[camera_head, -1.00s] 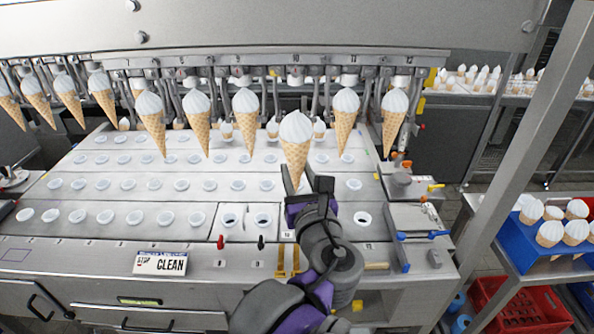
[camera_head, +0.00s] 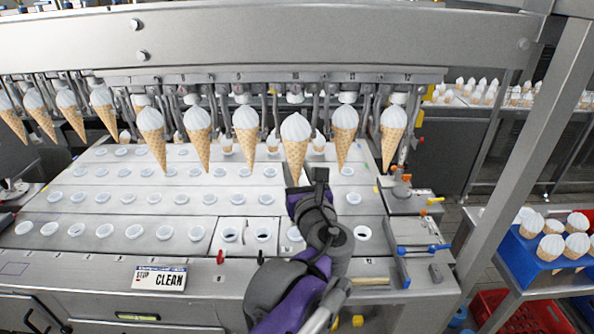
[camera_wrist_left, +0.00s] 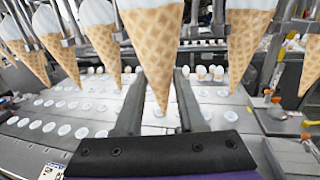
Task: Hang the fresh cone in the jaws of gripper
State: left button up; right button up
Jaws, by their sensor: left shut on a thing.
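My left gripper (camera_head: 306,182) is shut on the fresh cone (camera_head: 295,152), a waffle cone with a white top. The cone is upright, tip down, in the row of hanging cones under the label 10. In the left wrist view the cone (camera_wrist_left: 157,45) stands between the two dark fingers (camera_wrist_left: 158,95), its top cut off by the frame. The machine's jaws (camera_head: 295,91) at that place are just above the white top; I cannot tell whether they touch it. My right gripper is not in view.
Hanging cones flank the held one closely, such as one on its left (camera_head: 246,130) and one on its right (camera_head: 344,130). Below is a steel plate (camera_head: 100,240) with rows of white-rimmed holes. A blue crate (camera_head: 530,262) with cones stands at the right.

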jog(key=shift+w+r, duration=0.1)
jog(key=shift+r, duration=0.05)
pick_arm(q)
jog(key=shift+w, duration=0.1)
dwell(0.4)
jog(key=shift+d+x, duration=0.15)
jog(key=shift+x, duration=0.65)
jog(key=shift+d+x, duration=0.2)
jog(key=shift+x, duration=0.6)
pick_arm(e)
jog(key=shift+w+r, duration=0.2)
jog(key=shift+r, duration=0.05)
pick_arm(q)
jog(key=shift+w+p, duration=0.2)
jog(key=shift+p, duration=0.1)
jog(key=shift+d+x, duration=0.2)
jog(key=shift+x, duration=0.75)
jog(key=shift+d+x, duration=0.2)
jog(key=shift+x, duration=0.75)
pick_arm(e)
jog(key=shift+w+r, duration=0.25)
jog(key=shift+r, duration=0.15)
pick_arm(q)
jog(key=shift+f, duration=0.45)
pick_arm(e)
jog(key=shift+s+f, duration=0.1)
pick_arm(q)
jog(key=o, duration=1.3)
